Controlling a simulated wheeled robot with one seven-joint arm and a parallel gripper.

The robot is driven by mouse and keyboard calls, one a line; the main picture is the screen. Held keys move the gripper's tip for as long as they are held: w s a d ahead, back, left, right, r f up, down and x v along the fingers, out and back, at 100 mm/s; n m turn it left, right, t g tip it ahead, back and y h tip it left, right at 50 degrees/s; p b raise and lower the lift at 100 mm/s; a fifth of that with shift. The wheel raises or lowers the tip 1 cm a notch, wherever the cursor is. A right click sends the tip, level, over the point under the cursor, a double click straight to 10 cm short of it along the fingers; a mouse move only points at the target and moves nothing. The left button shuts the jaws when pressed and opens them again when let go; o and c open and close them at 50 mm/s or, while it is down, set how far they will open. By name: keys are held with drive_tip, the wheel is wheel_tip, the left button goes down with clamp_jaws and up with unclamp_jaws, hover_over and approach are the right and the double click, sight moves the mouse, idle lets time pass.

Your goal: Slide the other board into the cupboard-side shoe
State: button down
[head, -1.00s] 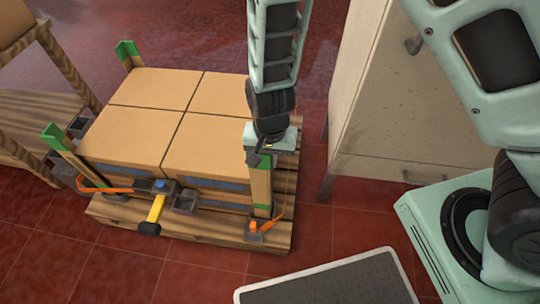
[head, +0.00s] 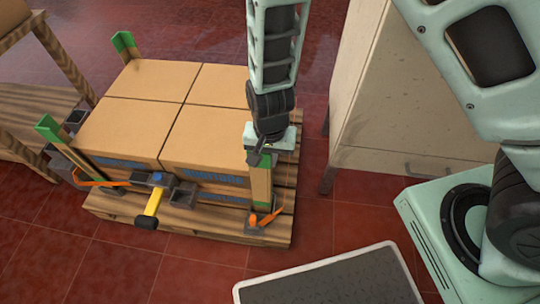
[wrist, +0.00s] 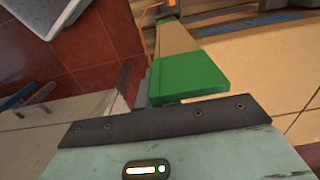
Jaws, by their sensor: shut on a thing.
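My gripper (head: 262,156) is shut on the top of an upright wooden board (head: 261,183) at the near right corner of the stacked boxes. In the wrist view, the board's green end (wrist: 192,76) shows just beyond the dark jaw edge. The board's lower end meets a dark shoe with an orange strap (head: 263,220) on the cupboard-side corner of the pallet. I cannot tell how deep it sits. Another green-tipped board (head: 60,137) stands at the near left corner of the load, and a third (head: 125,45) at the far left corner.
Cardboard boxes (head: 165,105) fill the wooden pallet (head: 180,222). A pale cupboard (head: 395,90) stands to the right, a wooden rack (head: 50,115) to the left.

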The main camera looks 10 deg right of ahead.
drive_tip(key=shift+f+b, duration=0.3)
drive_tip(key=shift+f, duration=0.2)
idle(0.4)
drive_tip(key=c, duration=1.5)
unclamp_jaws()
wheel_tip(320, 180, up, 17)
drive_tip(key=p, duration=0.6)
drive_tip(key=shift+r+p, duration=0.2)
drive_tip(key=shift+p, duration=0.2)
